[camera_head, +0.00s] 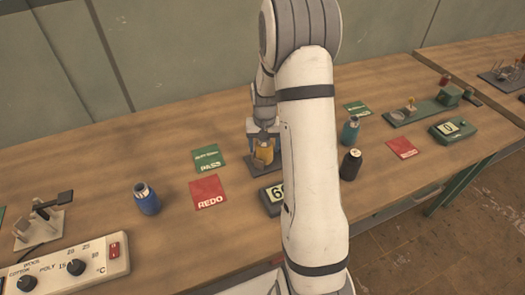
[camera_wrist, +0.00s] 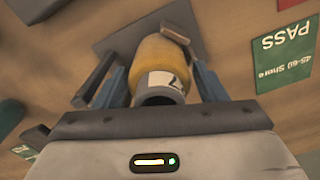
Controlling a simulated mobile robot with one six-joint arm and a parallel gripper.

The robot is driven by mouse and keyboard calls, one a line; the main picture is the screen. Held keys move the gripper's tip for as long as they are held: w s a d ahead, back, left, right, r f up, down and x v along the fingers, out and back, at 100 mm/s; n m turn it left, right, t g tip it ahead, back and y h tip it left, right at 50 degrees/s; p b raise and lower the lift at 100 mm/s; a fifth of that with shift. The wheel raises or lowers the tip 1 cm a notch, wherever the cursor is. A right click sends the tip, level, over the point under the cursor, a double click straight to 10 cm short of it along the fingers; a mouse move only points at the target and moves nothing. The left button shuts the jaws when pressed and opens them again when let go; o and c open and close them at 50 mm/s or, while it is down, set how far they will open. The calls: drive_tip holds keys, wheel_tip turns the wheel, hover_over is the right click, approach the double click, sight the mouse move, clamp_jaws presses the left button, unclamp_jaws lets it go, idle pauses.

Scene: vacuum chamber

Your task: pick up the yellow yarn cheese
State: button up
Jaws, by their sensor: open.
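The yellow yarn cheese (camera_head: 263,150) stands upright on a dark grey plate (camera_head: 257,167) on the wooden bench, partly hidden behind my arm in the head view. In the wrist view the yellow yarn cheese (camera_wrist: 160,62) shows with its grey end and a dark mark facing the camera. My gripper (camera_head: 262,133) is at the top of the cheese, and in the wrist view my gripper (camera_wrist: 160,90) has one open finger on each side of it. I cannot tell whether either finger touches it.
A green PASS card (camera_head: 209,159) and a red REDO card (camera_head: 208,192) lie left of the plate. A blue cone (camera_head: 146,198) stands further left. Teal (camera_head: 350,131) and black (camera_head: 351,164) cones stand right of my arm.

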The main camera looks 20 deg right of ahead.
drive_tip(key=shift+c, duration=0.4)
drive_tip(key=c, duration=0.8)
